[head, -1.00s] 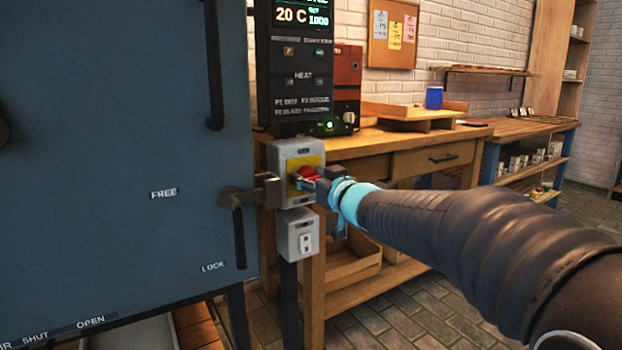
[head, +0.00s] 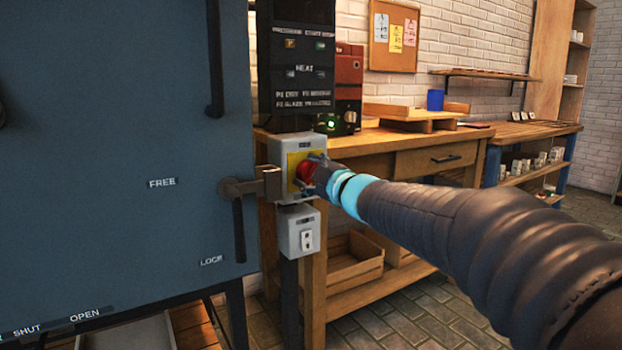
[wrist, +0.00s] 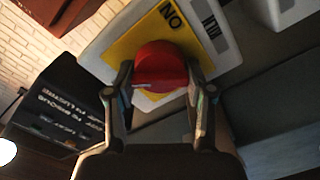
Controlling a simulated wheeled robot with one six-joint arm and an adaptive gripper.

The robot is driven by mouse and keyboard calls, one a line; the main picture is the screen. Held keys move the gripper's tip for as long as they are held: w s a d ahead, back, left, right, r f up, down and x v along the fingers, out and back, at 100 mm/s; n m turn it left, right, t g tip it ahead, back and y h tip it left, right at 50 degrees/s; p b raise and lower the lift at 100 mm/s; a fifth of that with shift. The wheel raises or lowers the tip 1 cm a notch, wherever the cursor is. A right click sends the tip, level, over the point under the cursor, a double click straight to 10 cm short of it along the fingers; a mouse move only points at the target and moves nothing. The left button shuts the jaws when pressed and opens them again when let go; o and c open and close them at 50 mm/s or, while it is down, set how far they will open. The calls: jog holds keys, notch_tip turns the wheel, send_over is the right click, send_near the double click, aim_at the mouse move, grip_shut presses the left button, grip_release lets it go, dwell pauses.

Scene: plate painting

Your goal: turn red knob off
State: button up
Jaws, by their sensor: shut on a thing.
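The red knob (head: 304,171) sits on a yellow plate (head: 292,163) on the front of a grey switch box (head: 284,150). My gripper (head: 318,173) reaches in from the right and is shut on the knob. In the wrist view the red knob (wrist: 160,66) lies between my two fingers (wrist: 160,92), one on each side. The word "NO", seen rotated, shows on the yellow plate above the knob in that view. The control panel's display (head: 296,12) is dark.
A blue cabinet (head: 110,130) with a lever handle (head: 240,190) fills the left. A smaller grey box (head: 299,232) with a white switch hangs below. A wooden workbench (head: 400,138) stands behind. The floor at lower right is mostly behind my arm.

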jog(key=n+b, duration=0.1)
jog(key=n, duration=0.2)
jog(key=shift+f+n+b, duration=0.15)
jog(key=shift+n+b, duration=0.15)
jog(key=shift+b, duration=0.05)
jog(key=shift+n+b, duration=0.75)
jog(key=shift+n, duration=0.95)
jog(key=o, duration=1.1)
jog(key=shift+o, duration=0.2)
jog(key=shift+s, duration=0.1)
jog(key=v, duration=1.2)
